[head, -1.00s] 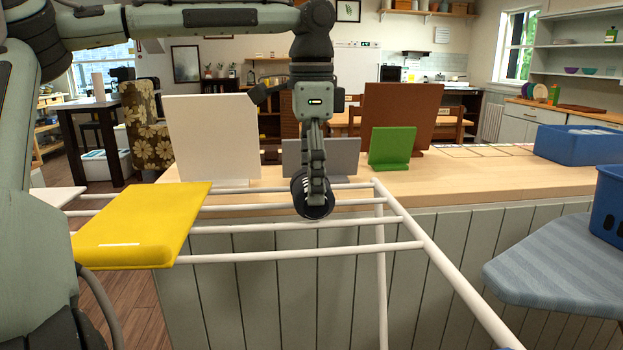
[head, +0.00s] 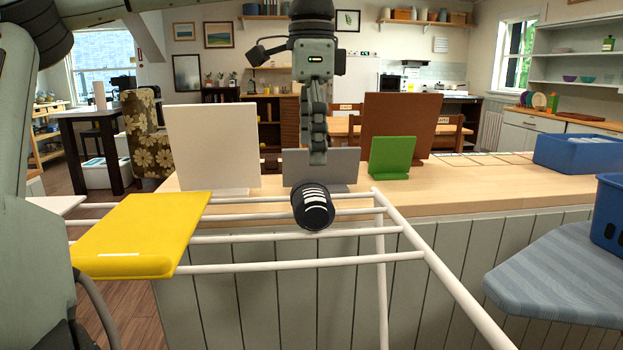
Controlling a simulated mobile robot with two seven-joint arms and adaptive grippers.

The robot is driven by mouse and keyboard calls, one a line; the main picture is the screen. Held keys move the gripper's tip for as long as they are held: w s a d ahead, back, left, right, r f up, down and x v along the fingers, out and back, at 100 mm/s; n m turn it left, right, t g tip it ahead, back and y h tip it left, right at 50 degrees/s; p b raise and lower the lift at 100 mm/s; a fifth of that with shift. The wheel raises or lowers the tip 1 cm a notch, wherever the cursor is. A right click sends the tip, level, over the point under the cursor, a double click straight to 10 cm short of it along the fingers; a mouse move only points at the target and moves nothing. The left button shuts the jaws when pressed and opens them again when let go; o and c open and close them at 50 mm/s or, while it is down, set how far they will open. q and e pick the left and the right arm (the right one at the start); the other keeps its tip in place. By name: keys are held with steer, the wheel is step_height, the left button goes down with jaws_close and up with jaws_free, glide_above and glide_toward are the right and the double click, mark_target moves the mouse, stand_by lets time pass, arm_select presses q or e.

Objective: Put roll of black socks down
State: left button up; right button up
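The roll of black socks (head: 313,208), dark with white stripes on its end, lies across the white rods of a drying rack (head: 290,239), near the rack's right side. It is tilted a little and nothing holds it. My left gripper (head: 316,160) hangs straight above the roll, pointing down, with a visible gap between its fingertips and the roll. Its fingers are seen edge-on, so their spread is hidden. My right gripper is out of view.
A yellow folded cloth (head: 140,235) lies on the rack's left part. Behind stands a wooden counter (head: 430,185) with white (head: 213,145), grey (head: 320,168), green (head: 391,156) and brown (head: 400,120) panels. A blue-striped board (head: 560,280) and blue bins (head: 580,150) are at right.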

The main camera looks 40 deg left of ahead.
mark_target(311, 189)
arm_select(q)
steer(key=shift+r, duration=2.65)
